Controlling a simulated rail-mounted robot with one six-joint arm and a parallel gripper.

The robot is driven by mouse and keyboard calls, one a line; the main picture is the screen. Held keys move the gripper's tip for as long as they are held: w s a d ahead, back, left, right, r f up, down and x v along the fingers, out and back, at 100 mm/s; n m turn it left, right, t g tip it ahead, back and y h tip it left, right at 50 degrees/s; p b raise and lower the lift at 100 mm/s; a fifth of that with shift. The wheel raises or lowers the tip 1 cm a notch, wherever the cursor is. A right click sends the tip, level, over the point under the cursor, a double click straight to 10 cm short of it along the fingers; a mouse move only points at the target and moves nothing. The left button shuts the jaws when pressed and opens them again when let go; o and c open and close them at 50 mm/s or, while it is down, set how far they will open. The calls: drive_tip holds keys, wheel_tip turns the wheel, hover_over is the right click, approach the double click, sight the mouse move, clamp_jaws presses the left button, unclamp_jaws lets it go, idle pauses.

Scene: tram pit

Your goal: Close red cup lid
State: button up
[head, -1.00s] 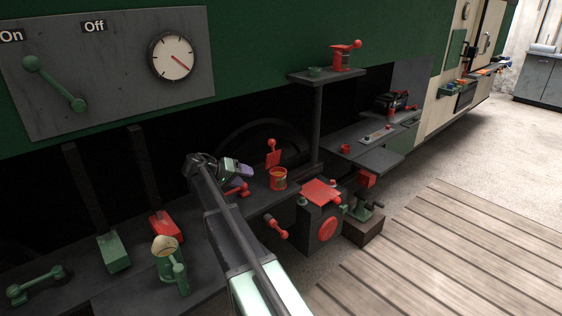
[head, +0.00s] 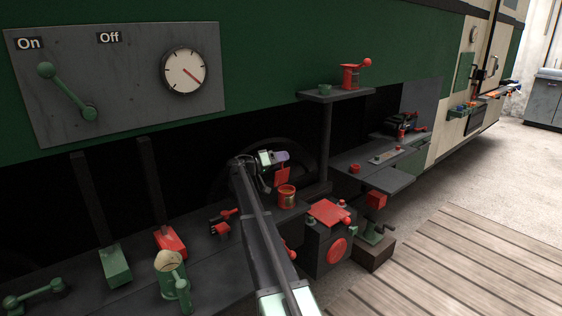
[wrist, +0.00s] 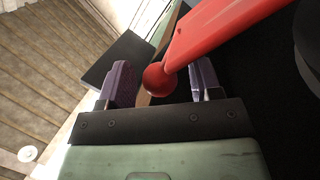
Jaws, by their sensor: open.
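The red cup (head: 287,199) stands on the dark shelf with its lid (head: 282,176) swung open and upright at the back. My gripper (head: 279,157) is open at the top of the lid and hides its ball knob in the head view. In the wrist view, a red ball knob (wrist: 155,79) on a broad red arm (wrist: 215,32) appears between the two purple fingers. The fingers stand apart, with gaps showing on both sides of the ball. Whether either finger touches it, I cannot tell.
A red-topped dark box (head: 328,213) stands right of the cup. A post holding a small shelf (head: 337,97) rises behind it. A green mug (head: 172,278) and red and green levers occupy the left. Wooden planks (head: 450,265) lie at lower right.

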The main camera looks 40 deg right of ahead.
drive_tip(key=shift+d, duration=0.15)
clamp_jaws()
drive_tip(key=shift+s, duration=0.1)
drive_tip(key=shift+s, duration=0.1)
